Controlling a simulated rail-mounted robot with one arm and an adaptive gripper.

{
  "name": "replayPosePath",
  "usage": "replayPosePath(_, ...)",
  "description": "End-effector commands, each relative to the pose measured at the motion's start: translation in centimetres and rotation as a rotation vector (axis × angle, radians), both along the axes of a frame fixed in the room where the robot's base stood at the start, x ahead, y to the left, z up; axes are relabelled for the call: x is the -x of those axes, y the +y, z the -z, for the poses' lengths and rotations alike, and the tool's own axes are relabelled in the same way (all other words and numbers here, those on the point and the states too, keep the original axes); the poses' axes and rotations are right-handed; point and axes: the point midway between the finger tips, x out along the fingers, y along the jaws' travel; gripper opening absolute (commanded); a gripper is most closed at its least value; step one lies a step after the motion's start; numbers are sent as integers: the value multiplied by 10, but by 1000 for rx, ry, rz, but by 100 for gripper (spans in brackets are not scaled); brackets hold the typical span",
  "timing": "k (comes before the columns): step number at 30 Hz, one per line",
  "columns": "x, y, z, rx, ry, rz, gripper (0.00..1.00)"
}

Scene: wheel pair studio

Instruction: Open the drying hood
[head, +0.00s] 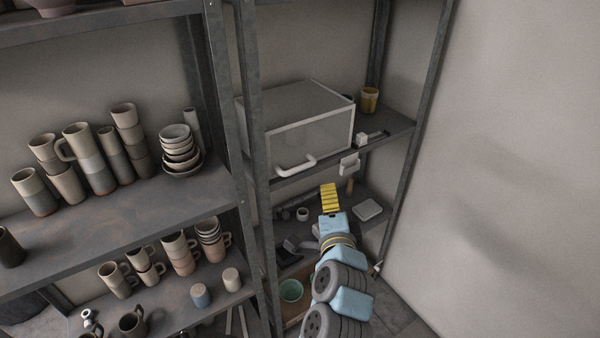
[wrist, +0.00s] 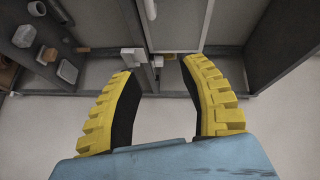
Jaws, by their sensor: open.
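The drying hood (head: 310,137) is a grey box with a pale frame and a flat top, on the upper shelf of the right-hand rack. It looks shut. Its white bar handle (head: 296,166) sits low on the front, towards the left. My gripper (head: 330,190) has yellow ribbed fingers and is below and to the right of the handle, in front of the lower shelf. In the wrist view my gripper (wrist: 160,69) is open with nothing held between its fingers. The hood's pale-edged panel (wrist: 177,25) and part of the white handle (wrist: 150,9) show beyond the fingertips.
A yellow cup (head: 369,99) and a small white block (head: 361,140) stand right of the hood. A white holder (head: 349,164) hangs at the shelf edge. A dark rack post (head: 260,190) rises left of my arm. Mugs and stacked bowls (head: 179,150) fill the left rack.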

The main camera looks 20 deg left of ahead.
Motion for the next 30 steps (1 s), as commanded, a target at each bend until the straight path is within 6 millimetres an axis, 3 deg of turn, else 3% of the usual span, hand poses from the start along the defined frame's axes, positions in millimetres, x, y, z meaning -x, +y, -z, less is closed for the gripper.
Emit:
replayPosePath(6,19,23,-3,-55,106,-108,43)
replayPosePath(13,23,31,-2,-68,145,-142,43)
replayPosePath(30,-25,60,8,-65,144,-143,43)
